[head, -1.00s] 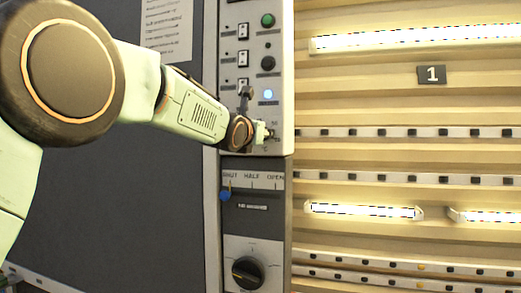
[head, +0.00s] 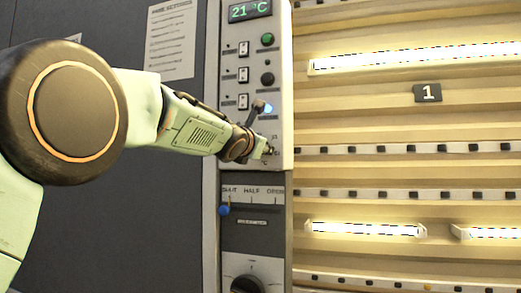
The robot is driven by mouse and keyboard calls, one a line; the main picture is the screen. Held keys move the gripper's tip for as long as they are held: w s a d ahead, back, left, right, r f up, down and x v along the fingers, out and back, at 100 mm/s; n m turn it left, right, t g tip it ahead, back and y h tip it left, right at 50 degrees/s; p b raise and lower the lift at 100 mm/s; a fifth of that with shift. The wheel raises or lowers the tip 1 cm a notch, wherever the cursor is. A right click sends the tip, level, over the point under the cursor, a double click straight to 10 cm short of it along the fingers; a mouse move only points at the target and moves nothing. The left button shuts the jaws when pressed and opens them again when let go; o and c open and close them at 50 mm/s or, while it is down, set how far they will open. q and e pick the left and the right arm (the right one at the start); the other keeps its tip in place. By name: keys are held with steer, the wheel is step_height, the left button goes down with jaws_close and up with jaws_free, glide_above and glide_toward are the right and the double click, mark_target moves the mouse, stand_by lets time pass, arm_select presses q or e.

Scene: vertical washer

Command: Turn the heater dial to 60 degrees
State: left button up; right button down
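The light grey control panel (head: 285,60) stands upright at the picture's middle, with a green display (head: 250,11) reading 21 °C at its top. My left gripper (head: 268,150) is at the lower part of this panel, over small printed dial markings. The heater dial itself is mostly or fully hidden behind the gripper, so its angle cannot be read. Whether the fingers are open or closed on the dial is too small to tell. My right gripper is not in view.
Above the gripper are switches (head: 243,75), a green button (head: 267,39), a black button (head: 267,79) and a lit blue lamp (head: 268,108). Below are a blue-tipped SHUT/HALF/OPEN lever (head: 224,210) and a black knob (head: 247,286). A lit slatted wall (head: 400,120) is on the right.

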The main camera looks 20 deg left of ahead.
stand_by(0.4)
arm_select(q)
steer(key=o, duration=1.1)
steer(key=shift+o, duration=0.2)
